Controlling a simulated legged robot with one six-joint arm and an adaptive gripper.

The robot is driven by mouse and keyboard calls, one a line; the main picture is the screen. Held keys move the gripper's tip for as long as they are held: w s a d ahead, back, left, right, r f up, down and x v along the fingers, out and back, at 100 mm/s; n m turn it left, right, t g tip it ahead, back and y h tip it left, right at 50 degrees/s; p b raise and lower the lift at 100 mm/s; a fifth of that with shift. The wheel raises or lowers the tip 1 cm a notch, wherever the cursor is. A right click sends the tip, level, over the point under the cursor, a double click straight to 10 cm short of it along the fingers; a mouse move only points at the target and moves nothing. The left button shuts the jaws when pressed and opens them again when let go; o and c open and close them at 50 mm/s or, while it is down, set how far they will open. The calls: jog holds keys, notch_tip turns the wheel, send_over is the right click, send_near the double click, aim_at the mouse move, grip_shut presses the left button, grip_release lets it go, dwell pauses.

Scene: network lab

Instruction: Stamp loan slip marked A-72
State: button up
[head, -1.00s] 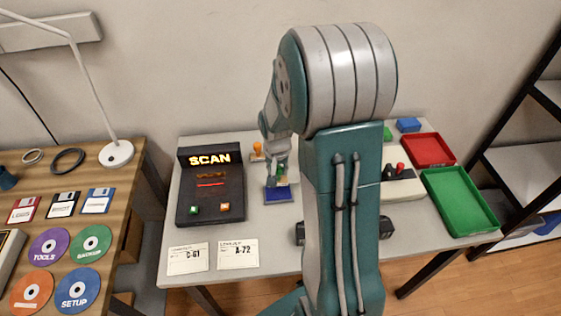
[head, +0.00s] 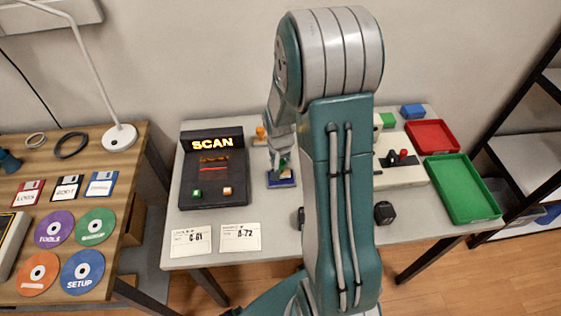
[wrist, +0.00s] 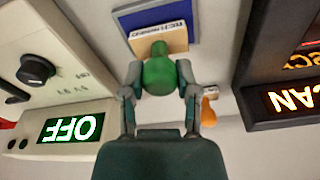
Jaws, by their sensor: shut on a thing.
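My gripper (head: 281,165) is shut on a green-handled stamp (wrist: 159,72), with its fingers on both sides of the round green handle. The stamp's wooden block, with small lettering, shows beyond the handle in the wrist view. The stamp is at the blue ink pad (head: 281,184), which also shows in the wrist view (wrist: 182,10). I cannot tell whether the block touches the pad. The loan slip marked A-72 (head: 240,237) lies flat near the table's front edge. The slip marked C-61 (head: 191,242) lies beside it on the left.
The dark SCAN console (head: 213,170) stands left of the pad. An orange-handled stamp (head: 261,133) is behind it. A pale device (wrist: 55,65) with an OFF display is on the other side. Red (head: 432,136) and green (head: 462,190) trays lie at right.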

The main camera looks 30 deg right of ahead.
jog(key=shift+f, duration=0.5)
dwell(1.5)
jog(key=shift+r, duration=0.1)
jog(key=shift+r, duration=3.45)
